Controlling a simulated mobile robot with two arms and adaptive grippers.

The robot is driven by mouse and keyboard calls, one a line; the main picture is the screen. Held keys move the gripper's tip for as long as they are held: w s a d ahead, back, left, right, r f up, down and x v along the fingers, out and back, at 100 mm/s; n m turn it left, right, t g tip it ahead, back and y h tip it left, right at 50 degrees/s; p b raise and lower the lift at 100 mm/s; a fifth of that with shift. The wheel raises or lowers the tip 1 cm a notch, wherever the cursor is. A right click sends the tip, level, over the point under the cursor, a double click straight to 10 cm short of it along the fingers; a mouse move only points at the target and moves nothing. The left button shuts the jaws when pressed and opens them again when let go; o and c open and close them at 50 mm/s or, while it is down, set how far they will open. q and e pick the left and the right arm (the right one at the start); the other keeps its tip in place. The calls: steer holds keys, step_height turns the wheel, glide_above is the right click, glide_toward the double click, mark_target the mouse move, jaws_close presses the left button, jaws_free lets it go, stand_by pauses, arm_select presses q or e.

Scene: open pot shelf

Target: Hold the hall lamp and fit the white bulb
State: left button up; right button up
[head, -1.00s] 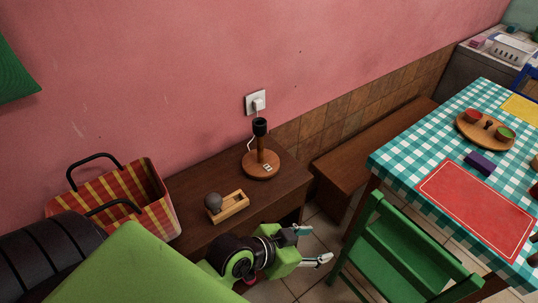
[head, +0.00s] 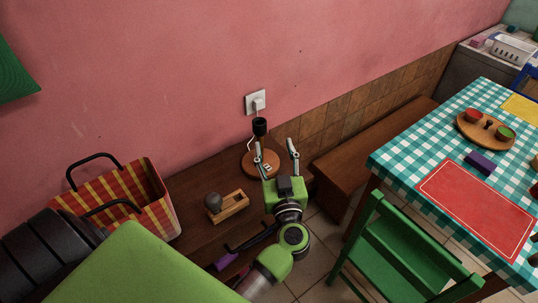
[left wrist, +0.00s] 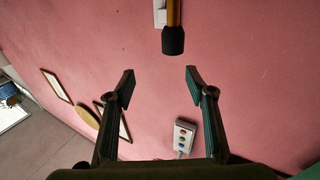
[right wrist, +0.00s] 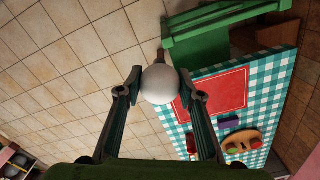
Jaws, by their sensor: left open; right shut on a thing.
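The hall lamp (head: 260,126) stands upright on the dark wooden bench, with a round brown base and an empty black socket pointing up. The socket also shows in the left wrist view (left wrist: 173,42), beyond the fingertips. My left gripper (head: 276,145) is open, just right of and in front of the lamp stem in the head view; one finger overlaps the stem and base. Whether it touches them cannot be told. My right gripper (right wrist: 159,79) is shut on the white bulb (right wrist: 159,87), with the round glass between its fingers. It is out of the head view.
A wooden holder (head: 233,211) with a grey bulb (head: 213,201) lies left of the lamp. A plaid basket (head: 157,190) stands further left. A wall socket (head: 255,101) is behind the lamp. A green chair (head: 385,235) and checked table (head: 400,160) stand to the right.

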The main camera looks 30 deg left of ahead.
mark_target(261, 132)
steer(key=shift+r, duration=0.1)
arm_select(q)
steer(key=shift+n+g+y, duration=0.3)
steer(key=shift+g+y, duration=0.1)
steer(key=shift+g, duration=0.4)
steer(key=x, duration=0.4)
steer(key=f+p+x, duration=0.1)
steer(key=x, duration=0.3)
steer(key=s+a+f+x, duration=0.1)
steer(key=x, duration=0.3)
steer(key=shift+a, duration=0.1)
arm_select(e)
steer(key=shift+r, duration=0.6)
arm_select(q)
jaws_close()
steer(key=shift+c, duration=0.3)
jaws_free()
